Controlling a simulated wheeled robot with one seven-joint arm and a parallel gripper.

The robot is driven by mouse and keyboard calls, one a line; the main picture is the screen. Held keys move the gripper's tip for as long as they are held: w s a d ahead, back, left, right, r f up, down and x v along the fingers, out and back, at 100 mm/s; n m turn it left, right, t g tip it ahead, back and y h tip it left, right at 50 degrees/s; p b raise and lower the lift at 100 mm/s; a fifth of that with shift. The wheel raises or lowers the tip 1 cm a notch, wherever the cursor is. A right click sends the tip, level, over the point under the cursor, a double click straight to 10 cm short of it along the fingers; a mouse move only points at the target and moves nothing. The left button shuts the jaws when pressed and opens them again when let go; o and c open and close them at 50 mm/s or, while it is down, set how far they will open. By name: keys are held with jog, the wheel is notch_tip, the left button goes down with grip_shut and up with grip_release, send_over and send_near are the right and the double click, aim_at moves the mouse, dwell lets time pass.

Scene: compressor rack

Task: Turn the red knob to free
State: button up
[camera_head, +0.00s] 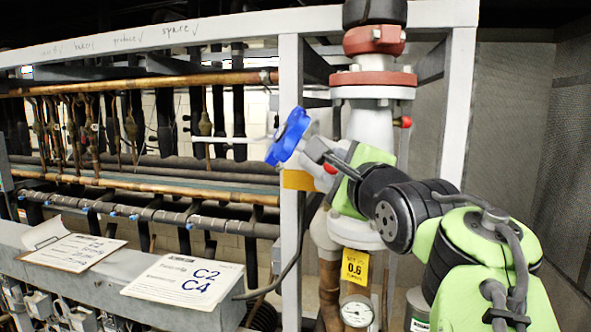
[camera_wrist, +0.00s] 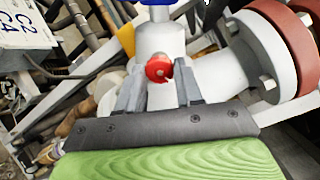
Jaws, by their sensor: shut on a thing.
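The red knob (camera_wrist: 158,69) sits on the white valve body (camera_wrist: 160,40) in the wrist view, between the tips of my two grey fingers. My gripper (camera_wrist: 159,78) is shut on it. In the head view the red knob (camera_head: 330,169) shows only as a small red patch beside my gripper (camera_head: 322,158), which hides much of the valve body. The knob's exact turn angle and any markings are too small to read.
A blue handwheel (camera_head: 288,136) stands just left of my gripper. The white vertical pipe with red flanges (camera_head: 372,79) is close behind. Another small red part (camera_head: 403,122) sticks out to its right. A white frame post (camera_head: 291,230), yellow tag (camera_head: 355,268) and gauge (camera_head: 357,312) are near.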

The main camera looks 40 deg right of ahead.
jog(key=shift+f+n+b, duration=0.1)
jog(key=shift+n+b, duration=1.85)
jog(key=shift+n, duration=5.85)
jog(key=o, duration=1)
jog(key=shift+o, duration=0.2)
jog(key=b+v, duration=0.2)
jog(key=v, duration=1.3)
jog(key=shift+s, duration=0.4)
